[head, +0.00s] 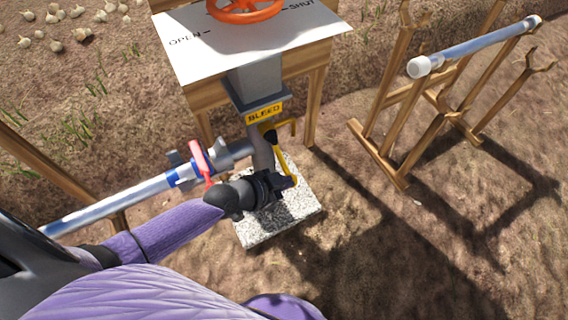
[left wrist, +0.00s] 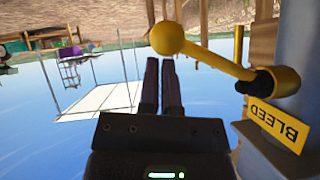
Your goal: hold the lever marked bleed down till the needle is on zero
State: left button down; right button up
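The bleed lever (head: 283,159) is a yellow rod on a black pivot, just below a yellow BLEED label (head: 263,113) on the grey post. In the left wrist view, which is upside down, the lever (left wrist: 215,62) slants from its pivot to a round yellow knob (left wrist: 167,38). My left gripper (head: 290,183) is beside the lever's free end. Its two dark fingers (left wrist: 161,60) are together, empty, with their tips close to the knob. I cannot tell whether they touch it. No gauge needle is in view. My right gripper is not in view.
An orange handwheel (head: 245,10) stands on a white OPEN/SHUT panel (head: 195,50) above the post. A red-handled valve (head: 201,160) sits on the pipe (head: 110,203) at left. A wooden rack (head: 385,130) holds a pipe at right. The post stands on a speckled block (head: 265,230).

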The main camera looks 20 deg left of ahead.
pick_arm(q)
jog(key=shift+s+f, duration=0.2)
jog(key=shift+f, duration=0.1)
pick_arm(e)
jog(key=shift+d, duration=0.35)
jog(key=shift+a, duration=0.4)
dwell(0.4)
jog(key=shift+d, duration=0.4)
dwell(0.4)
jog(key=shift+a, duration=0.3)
pick_arm(q)
jog(key=s+a+r+p, duration=0.3)
jog(key=s+r+p, duration=0.5)
jog(key=r+p, duration=0.1)
jog(key=shift+s+a+r, duration=0.2)
jog(key=shift+s+r, duration=0.1)
jog(key=shift+r, duration=0.05)
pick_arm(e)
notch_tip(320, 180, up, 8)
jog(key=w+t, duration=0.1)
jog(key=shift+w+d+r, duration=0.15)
